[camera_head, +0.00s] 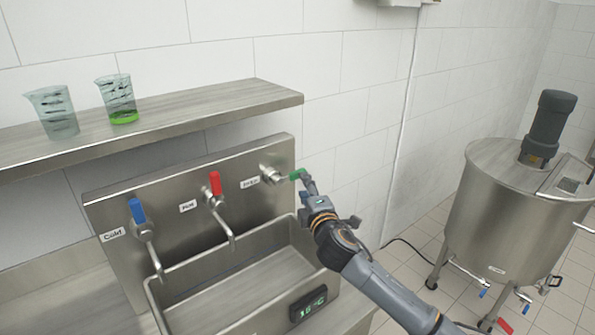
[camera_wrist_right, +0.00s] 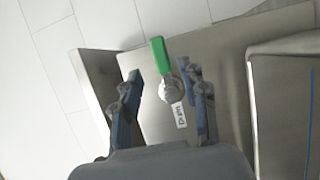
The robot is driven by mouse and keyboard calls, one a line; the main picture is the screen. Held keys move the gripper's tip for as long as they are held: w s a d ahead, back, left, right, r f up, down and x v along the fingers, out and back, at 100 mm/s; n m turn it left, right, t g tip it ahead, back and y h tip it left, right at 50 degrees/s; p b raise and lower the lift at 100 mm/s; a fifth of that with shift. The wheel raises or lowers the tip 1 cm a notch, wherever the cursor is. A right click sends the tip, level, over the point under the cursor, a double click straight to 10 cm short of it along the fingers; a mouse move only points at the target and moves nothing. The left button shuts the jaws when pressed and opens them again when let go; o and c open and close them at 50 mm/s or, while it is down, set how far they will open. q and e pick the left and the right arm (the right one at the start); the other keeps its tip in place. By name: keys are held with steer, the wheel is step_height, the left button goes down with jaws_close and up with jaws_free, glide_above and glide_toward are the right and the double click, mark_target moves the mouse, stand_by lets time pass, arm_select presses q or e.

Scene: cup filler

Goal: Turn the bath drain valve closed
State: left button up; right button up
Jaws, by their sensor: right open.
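The drain valve has a green handle (camera_head: 297,174) on a round metal body (camera_head: 271,174), mounted at the right end of the steel back panel beside a label that appears to read Drain. In the right wrist view the green handle (camera_wrist_right: 160,57) points up and slightly left from the valve body (camera_wrist_right: 172,91). My right gripper (camera_head: 306,181) is at the handle in the head view. In the right wrist view the gripper (camera_wrist_right: 159,72) is open, with one finger on each side of the valve and gaps showing. My left gripper is not in view.
A blue-handled Cold tap (camera_head: 137,211) and a red-handled Hot tap (camera_head: 215,184) stand left of the valve. The steel bath (camera_head: 225,290) below has a 16 °C display (camera_head: 308,303). Two beakers stand on the shelf (camera_head: 200,103) above. A steel tank (camera_head: 500,215) is at right.

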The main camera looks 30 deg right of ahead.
mark_target(298, 177)
steer(key=p+x, duration=0.1)
steer(key=x, duration=0.6)
steer(key=shift+w+d+f, duration=0.1)
steer(key=shift+w+f, duration=0.05)
steer(key=shift+w, duration=0.1)
steer(key=c, duration=0.8)
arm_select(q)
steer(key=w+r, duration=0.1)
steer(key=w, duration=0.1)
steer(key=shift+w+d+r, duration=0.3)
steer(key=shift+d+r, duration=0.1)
arm_select(e)
jaws_close()
